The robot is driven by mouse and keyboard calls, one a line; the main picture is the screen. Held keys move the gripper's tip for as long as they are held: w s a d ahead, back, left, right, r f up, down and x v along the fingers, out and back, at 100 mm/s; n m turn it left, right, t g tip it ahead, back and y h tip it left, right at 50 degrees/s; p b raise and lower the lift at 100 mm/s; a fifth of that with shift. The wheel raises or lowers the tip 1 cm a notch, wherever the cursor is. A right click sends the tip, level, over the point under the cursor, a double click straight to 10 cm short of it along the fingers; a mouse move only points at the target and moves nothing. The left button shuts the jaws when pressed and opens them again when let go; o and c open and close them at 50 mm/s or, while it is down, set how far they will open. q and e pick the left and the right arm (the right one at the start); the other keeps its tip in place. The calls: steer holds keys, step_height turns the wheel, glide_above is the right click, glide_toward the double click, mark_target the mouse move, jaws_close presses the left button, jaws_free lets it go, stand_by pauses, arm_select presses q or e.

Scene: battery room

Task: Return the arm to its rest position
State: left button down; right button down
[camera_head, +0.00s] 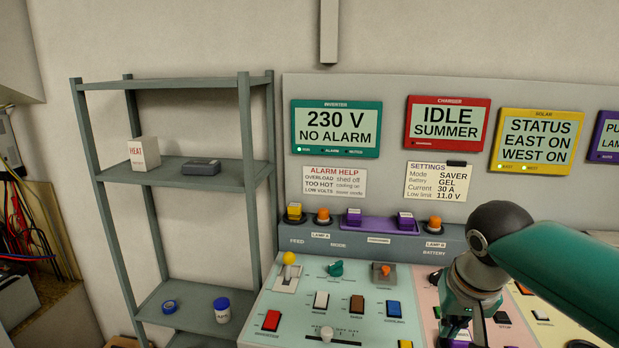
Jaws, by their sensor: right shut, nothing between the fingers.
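My right arm comes in from the right edge over the control desk (258,325). Its wrist bends down, and my right gripper (455,333) points at the desk at the bottom of the view. It is shut and empty. It hides part of the desk's pink section, and I cannot tell whether its tips touch the panel. My left gripper is not in view.
The desk carries a yellow-knobbed lever (289,258), a red switch (271,320) and a blue switch (394,308). An inverter display (337,128) hangs behind. A grey shelf (190,174) stands left, holding a white box (144,154) and a blue-lidded jar (222,310).

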steer(key=s+f+g, duration=0.2)
steer(key=f+g, duration=0.1)
steer(key=f, duration=1)
steer(key=s+f+g, duration=0.3)
steer(key=f, duration=1)
steer(key=s+a+f+y, duration=0.3)
steer(key=s+a+f, duration=0.2)
steer(key=s+f, duration=0.45)
steer(key=s+a+f+y, duration=0.2)
steer(key=s+a+f, duration=0.4)
steer(key=s+f, duration=0.3)
steer(key=shift+w+d+f+t, duration=0.2)
steer(key=shift+w+t, duration=0.25)
steer(key=shift+w, duration=0.35)
steer(key=shift+w+d+f+t, duration=0.1)
steer(key=shift+w+d+t, duration=0.1)
steer(key=shift+w+t, duration=0.4)
steer(key=shift+w+d+f+t, duration=0.15)
steer(key=shift+w+d+t, duration=0.1)
steer(key=shift+w, duration=0.7)
